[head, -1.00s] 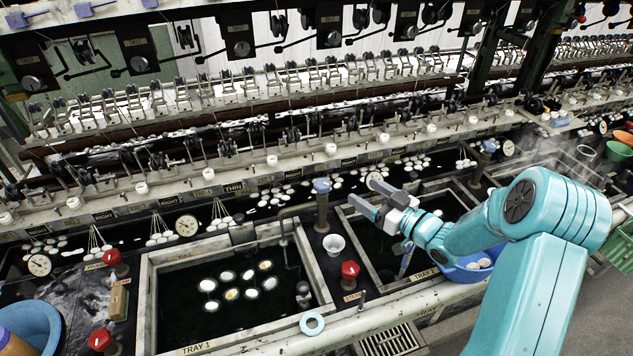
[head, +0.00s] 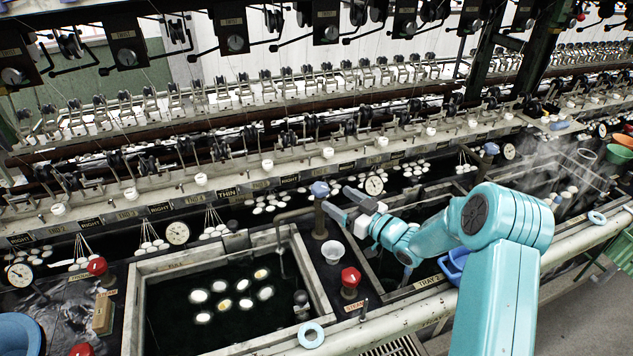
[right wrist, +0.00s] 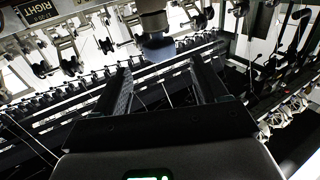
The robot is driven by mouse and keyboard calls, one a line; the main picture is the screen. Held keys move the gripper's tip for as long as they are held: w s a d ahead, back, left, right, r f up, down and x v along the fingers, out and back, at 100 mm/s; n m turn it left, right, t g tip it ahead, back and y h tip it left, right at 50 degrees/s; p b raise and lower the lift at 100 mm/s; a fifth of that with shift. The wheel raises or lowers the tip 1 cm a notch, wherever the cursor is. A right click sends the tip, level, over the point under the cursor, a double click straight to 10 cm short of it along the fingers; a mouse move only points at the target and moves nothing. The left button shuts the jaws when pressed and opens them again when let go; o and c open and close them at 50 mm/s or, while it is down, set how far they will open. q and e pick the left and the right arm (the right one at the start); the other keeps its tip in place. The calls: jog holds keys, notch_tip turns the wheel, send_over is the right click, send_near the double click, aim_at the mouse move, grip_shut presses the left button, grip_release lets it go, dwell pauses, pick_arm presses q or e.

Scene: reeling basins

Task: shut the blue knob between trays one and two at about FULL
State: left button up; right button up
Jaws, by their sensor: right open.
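The blue knob (head: 319,188) sits on top of an upright post between tray one (head: 140,300) and tray two (head: 432,283). My right gripper (head: 337,201) is open and empty, its fingertips close to the knob on its right side. In the right wrist view the knob (right wrist: 157,46) shows just ahead of the open right gripper (right wrist: 160,62), in line with the gap between the fingers. I cannot tell whether a finger touches it. My left gripper is not in view.
A white cup (head: 333,251) and a red knob (head: 350,277) stand near the post. A pale blue ring (head: 311,335) lies on the front rail. Tray one holds several floating cocoons (head: 244,303). Dials and the reeling bar line the back.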

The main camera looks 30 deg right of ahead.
aim_at(314, 184)
jog(key=w, duration=0.2)
jog(key=w+a+p, duration=0.1)
jog(key=w, duration=0.2)
jog(key=w+p, duration=0.1)
jog(key=w, duration=0.2)
jog(key=shift+a, duration=0.35)
jog(key=shift+w+a, duration=0.1)
jog(key=shift+w, duration=0.35)
jog(key=c, duration=1)
jog(key=shift+o, duration=0.2)
